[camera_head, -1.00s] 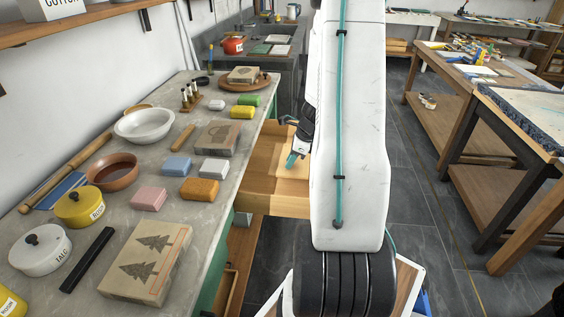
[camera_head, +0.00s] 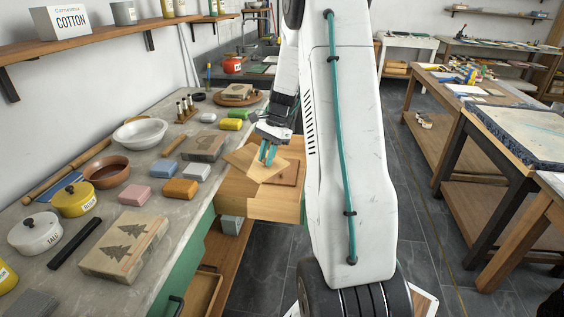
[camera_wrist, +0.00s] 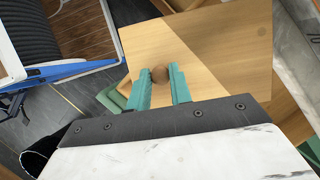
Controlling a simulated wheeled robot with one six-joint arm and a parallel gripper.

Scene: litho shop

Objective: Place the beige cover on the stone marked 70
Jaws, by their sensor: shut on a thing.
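The beige cover (camera_head: 246,159) is a flat, pale wooden board with a round brown knob (camera_wrist: 160,74). My gripper (camera_head: 267,153) has its teal fingers shut on that knob, as the wrist view shows (camera_wrist: 160,85). The cover is held tilted above an open wooden drawer (camera_head: 255,205). Stones lie on the grey counter: one with a tree picture (camera_head: 125,244) near the front, one with a darker picture (camera_head: 203,147) further back, and one (camera_head: 237,90) on a round wooden board.
The counter (camera_head: 160,215) also holds coloured blocks, a white bowl (camera_head: 140,133), a brown bowl (camera_head: 107,171), a yellow pot (camera_head: 75,200), a white pot (camera_head: 34,234) and a black bar (camera_head: 75,243). A reddish-brown board (camera_head: 288,174) shows at the drawer. Dark floor lies open to the right.

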